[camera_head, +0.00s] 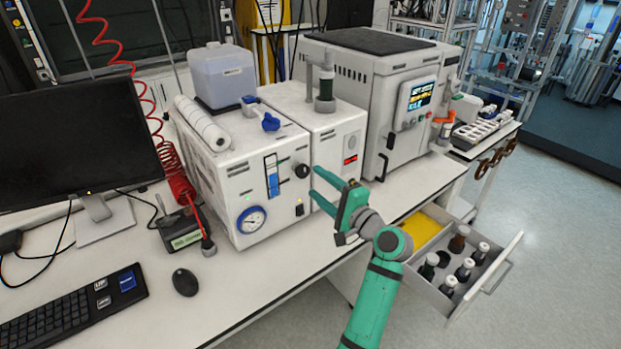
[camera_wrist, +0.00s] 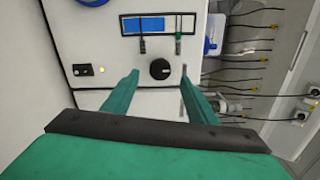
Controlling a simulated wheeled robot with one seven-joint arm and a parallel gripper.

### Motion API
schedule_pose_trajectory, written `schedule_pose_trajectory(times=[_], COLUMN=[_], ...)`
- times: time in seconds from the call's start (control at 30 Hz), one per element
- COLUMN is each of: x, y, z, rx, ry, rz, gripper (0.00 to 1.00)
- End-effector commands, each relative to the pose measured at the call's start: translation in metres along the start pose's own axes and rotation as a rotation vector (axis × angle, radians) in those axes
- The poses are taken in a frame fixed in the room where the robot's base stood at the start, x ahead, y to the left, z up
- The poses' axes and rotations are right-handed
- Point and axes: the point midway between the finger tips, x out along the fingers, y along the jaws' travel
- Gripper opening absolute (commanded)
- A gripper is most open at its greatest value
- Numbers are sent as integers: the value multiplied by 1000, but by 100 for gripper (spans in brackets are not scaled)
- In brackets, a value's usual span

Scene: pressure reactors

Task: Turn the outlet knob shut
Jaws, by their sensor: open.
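The outlet knob looks to be the round black knob (camera_head: 302,171) on the front of the white pump unit, to the right of its blue flow indicator. In the wrist view the black knob (camera_wrist: 160,69) shows a light pointer mark and lies between and beyond the fingertips. My green gripper (camera_head: 313,181) is open, its two fingers pointing at the unit's front. In the wrist view the gripper (camera_wrist: 160,74) has a finger on each side of the knob. Contact cannot be told.
A round gauge (camera_head: 251,219) and a dark switch (camera_head: 299,210) are on the same front. An open drawer (camera_head: 461,262) with bottles sticks out below the bench at right. A monitor (camera_head: 70,130), mouse (camera_head: 185,282) and keyboard (camera_head: 75,312) stand at left.

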Motion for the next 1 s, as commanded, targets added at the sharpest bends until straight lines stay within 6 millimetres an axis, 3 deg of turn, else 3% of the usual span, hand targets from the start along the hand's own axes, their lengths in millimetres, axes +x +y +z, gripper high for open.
schedule_pose_trajectory(times=[0.1, 0.3, 1.0], x=[-21, -42, -46], y=[0, 0, 0], z=[-1, -1, -1], rx=[-1, 1, 1], ry=[3, 2, 1], rz=[0, 0, 0], gripper=[53, 53, 53])
